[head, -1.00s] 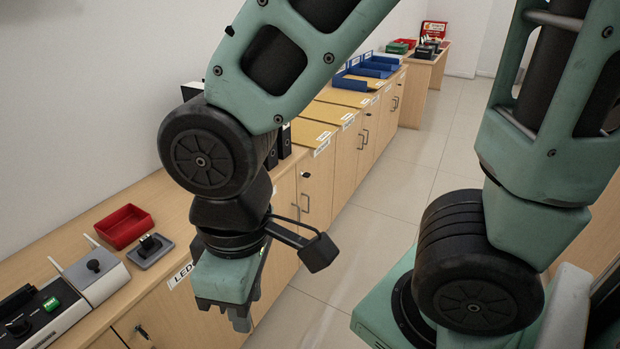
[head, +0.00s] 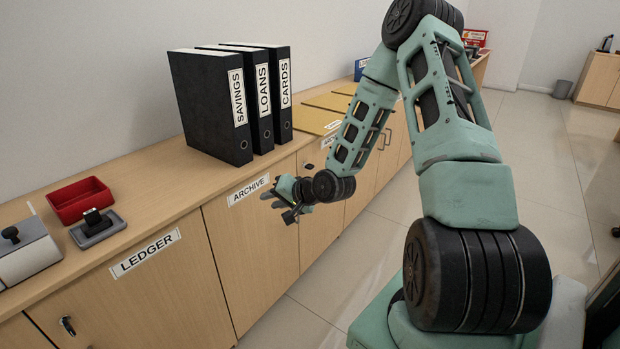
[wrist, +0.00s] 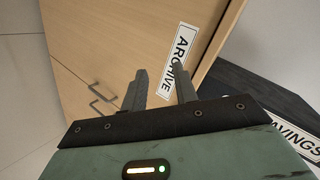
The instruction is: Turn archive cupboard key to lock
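The archive cupboard door (head: 255,245) carries a white ARCHIVE label (head: 248,190), which also shows in the wrist view (wrist: 178,62). My gripper (head: 272,198) is in front of the upper right part of this door, just right of the label. I cannot make out the archive key in either view; my gripper and wrist cover that part of the door in the head view. I cannot tell whether the fingers touch anything.
Black binders (head: 213,112) stand on the counter above the archive door. The ledger cupboard (head: 150,295) at left has its own key (head: 67,326). A red tray (head: 80,199) and a stamp pad (head: 98,229) lie on the counter. The floor (head: 345,255) beside the cupboards is clear.

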